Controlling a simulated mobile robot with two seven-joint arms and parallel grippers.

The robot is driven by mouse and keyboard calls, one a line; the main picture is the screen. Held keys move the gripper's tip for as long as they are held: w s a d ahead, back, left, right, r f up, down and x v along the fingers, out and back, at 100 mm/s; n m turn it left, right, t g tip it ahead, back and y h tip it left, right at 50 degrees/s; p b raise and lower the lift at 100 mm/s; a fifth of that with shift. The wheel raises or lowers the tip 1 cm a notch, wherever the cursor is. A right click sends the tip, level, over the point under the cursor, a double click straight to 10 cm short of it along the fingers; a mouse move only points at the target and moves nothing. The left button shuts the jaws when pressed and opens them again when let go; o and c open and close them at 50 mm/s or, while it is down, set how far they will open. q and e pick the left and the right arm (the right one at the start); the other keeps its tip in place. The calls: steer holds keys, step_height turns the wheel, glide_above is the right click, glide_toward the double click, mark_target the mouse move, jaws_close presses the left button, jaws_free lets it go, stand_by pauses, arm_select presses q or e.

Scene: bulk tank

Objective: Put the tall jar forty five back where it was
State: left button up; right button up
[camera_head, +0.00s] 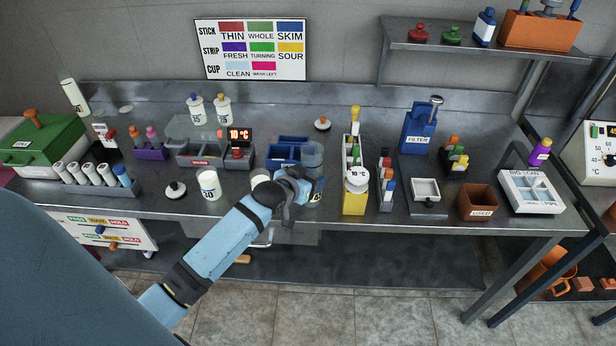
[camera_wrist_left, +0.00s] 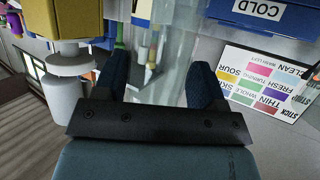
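The tall jar (camera_head: 312,152) is a clear, bluish cylinder at the front middle of the steel bench in the head view. A marking low on it is partly covered by my gripper and is hard to read. My left gripper (camera_head: 300,184) reaches it from the front left. In the left wrist view the clear jar (camera_wrist_left: 160,70) fills the gap between the two dark fingers of my left gripper (camera_wrist_left: 158,85), which appear closed on its sides. I cannot tell whether its base touches the bench. My right gripper is not in view.
A white jar marked 30 (camera_head: 208,184) stands to the left. A blue filter holder (camera_head: 418,130) is farther right.

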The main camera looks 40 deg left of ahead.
arm_select(q)
steer(key=shift+o, duration=1.3)
steer(key=v, duration=1.2)
steer(key=s+d+f+m+g+h, duration=0.2)
steer(key=s+d+f+m+h, duration=0.1)
steer(key=s+d+f, duration=1.2)
step_height(320, 180, down, 3)
steer(key=shift+s+d+r+g+b, duration=0.1)
steer(key=shift+s+d+g+b, duration=0.15)
steer(key=shift+d, duration=0.95)
